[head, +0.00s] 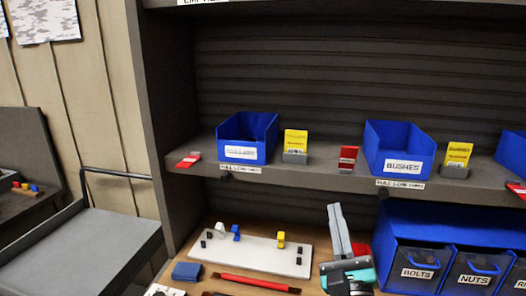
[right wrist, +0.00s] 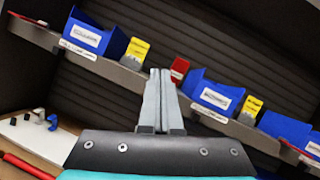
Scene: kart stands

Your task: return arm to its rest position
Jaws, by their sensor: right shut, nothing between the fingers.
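My right gripper (head: 338,222) is in front of the shelf's lower bay, over the wooden worktop, to the right of the white board. Its two grey fingers are together and hold nothing. In the right wrist view the closed fingers (right wrist: 157,92) point toward the shelf, with the bins beyond them. A red thing behind the gripper in the head view is partly hidden. My left gripper does not show.
Blue bins (head: 247,138) and yellow cards (head: 295,142) stand on the shelf (head: 330,178). The white board (head: 255,254) and a red bar (head: 252,283) lie left. A grey cart (head: 80,250) stands far left.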

